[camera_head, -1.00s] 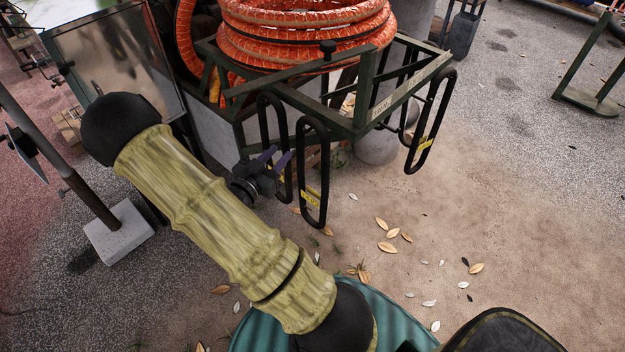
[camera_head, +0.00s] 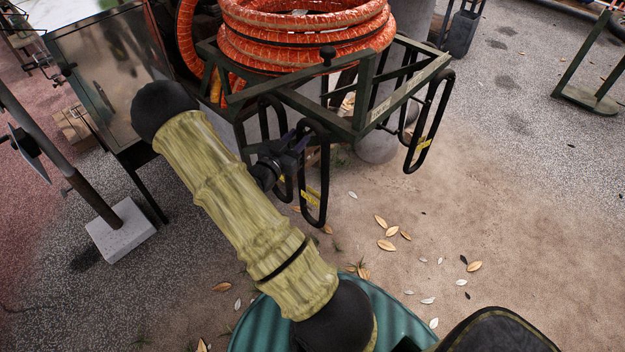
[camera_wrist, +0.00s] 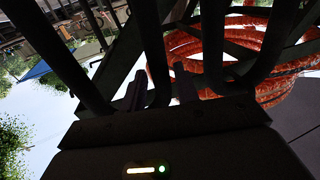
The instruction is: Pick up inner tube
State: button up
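Black inner tubes hang as long narrow loops from the cart's green frame. The middle tube (camera_head: 322,190) and the right tube (camera_head: 430,120) show yellow labels; a third tube (camera_head: 264,117) hangs behind to the left. My gripper (camera_head: 297,139) is at the upper part of the middle tube and partly covers it and the left one. In the wrist view my gripper (camera_wrist: 160,88) has its two fingers apart. A dark tube strand (camera_wrist: 155,55) runs down between or just behind them; I cannot tell which, or whether they touch it.
A coiled orange hose (camera_head: 300,35) lies on top of the cart's green frame (camera_head: 385,105). A metal panel (camera_head: 105,70) and a post on a white block (camera_head: 120,230) stand to the left. The leaf-strewn ground (camera_head: 480,200) at right is mostly open.

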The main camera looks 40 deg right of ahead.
jog(key=shift+x, duration=1.1)
grip_shut()
